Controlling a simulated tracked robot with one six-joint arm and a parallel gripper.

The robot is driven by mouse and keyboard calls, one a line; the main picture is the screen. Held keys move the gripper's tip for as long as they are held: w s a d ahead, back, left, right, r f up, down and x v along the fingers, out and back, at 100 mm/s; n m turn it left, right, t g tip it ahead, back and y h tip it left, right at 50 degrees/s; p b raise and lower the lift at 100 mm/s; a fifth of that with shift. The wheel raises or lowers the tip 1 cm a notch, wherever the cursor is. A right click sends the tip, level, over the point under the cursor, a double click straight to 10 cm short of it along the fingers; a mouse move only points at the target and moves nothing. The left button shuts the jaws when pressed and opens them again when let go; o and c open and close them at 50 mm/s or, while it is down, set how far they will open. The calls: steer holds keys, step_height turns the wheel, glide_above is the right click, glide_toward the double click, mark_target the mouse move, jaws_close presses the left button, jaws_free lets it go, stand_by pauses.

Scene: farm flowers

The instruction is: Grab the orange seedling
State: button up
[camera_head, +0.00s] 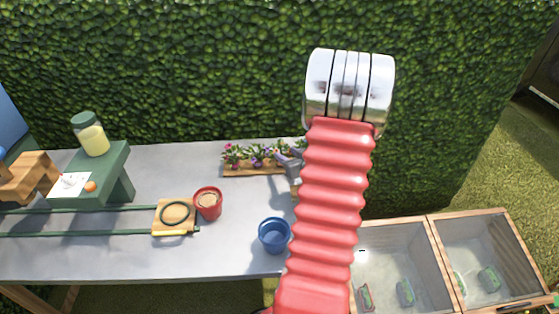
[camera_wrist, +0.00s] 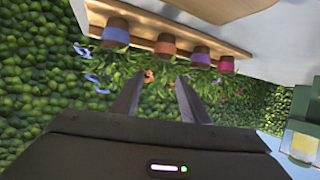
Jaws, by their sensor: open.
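The orange seedling shows in the wrist view as a pot with an orange band (camera_wrist: 165,45) and small orange flowers, seated in a wooden holder (camera_wrist: 190,24). The wrist picture is upside down, so the plants hang downward. My gripper (camera_wrist: 159,80) is open, its two fingers pointing at the orange seedling's foliage. The foliage shows between and beside the fingertips; I cannot tell if they touch. In the head view my gripper (camera_head: 290,163) is at the right end of the wooden holder (camera_head: 240,173), and my arm hides that end. The orange seedling cannot be made out there.
Blue (camera_wrist: 116,34), purple (camera_wrist: 200,57) and pink (camera_wrist: 226,66) banded pots share the holder. The grey table (camera_head: 140,255) also bears a red pot (camera_head: 208,204), a blue pot (camera_head: 273,236) and a green stand (camera_head: 118,172) with a jar (camera_head: 92,138). A hedge rises behind.

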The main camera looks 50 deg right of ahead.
mark_target(282, 152)
steer(key=shift+x, duration=2.6)
steer(key=shift+w+a, duration=0.1)
jaws_close()
